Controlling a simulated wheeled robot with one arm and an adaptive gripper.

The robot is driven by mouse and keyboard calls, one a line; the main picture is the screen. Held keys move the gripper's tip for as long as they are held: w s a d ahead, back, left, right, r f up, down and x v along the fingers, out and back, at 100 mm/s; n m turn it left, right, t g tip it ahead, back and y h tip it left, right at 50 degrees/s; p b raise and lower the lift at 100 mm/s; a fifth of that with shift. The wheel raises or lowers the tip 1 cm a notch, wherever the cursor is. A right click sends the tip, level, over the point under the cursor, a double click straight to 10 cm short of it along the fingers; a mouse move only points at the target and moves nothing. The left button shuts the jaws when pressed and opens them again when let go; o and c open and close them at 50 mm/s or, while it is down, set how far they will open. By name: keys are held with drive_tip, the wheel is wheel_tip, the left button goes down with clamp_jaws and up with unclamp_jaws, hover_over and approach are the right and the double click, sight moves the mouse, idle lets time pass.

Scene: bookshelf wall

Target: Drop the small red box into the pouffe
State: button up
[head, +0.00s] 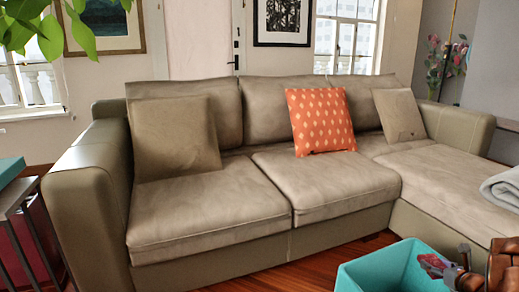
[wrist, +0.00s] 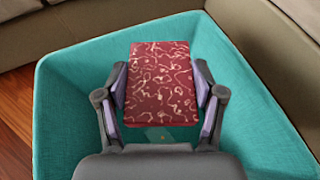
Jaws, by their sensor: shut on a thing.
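The small red box (wrist: 158,80) has a pale squiggle pattern. In the wrist view it sits between the two fingers of my gripper (wrist: 160,92), which are shut on its sides. The teal pouffe (wrist: 75,85) is open at the top, and its walls surround the box in that view. In the head view the pouffe (head: 375,277) stands at the bottom right, cut off by the frame edge. My gripper (head: 447,272) is over its right part, with the red box (head: 432,262) showing small at its tip. I cannot tell the box's exact height against the rim.
A beige sofa (head: 215,208) stands behind the pouffe, with an orange patterned cushion (head: 320,120) and a folded grey blanket (head: 505,188). Its chaise (head: 440,190) is close to the pouffe. A side table (head: 20,205) is at the left. Wooden floor (head: 300,265) shows between sofa and pouffe.

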drive_tip(key=o, duration=1.3)
drive_tip(key=shift+c, duration=0.2)
drive_tip(key=v, duration=1.2)
drive_tip(key=shift+d, duration=0.1)
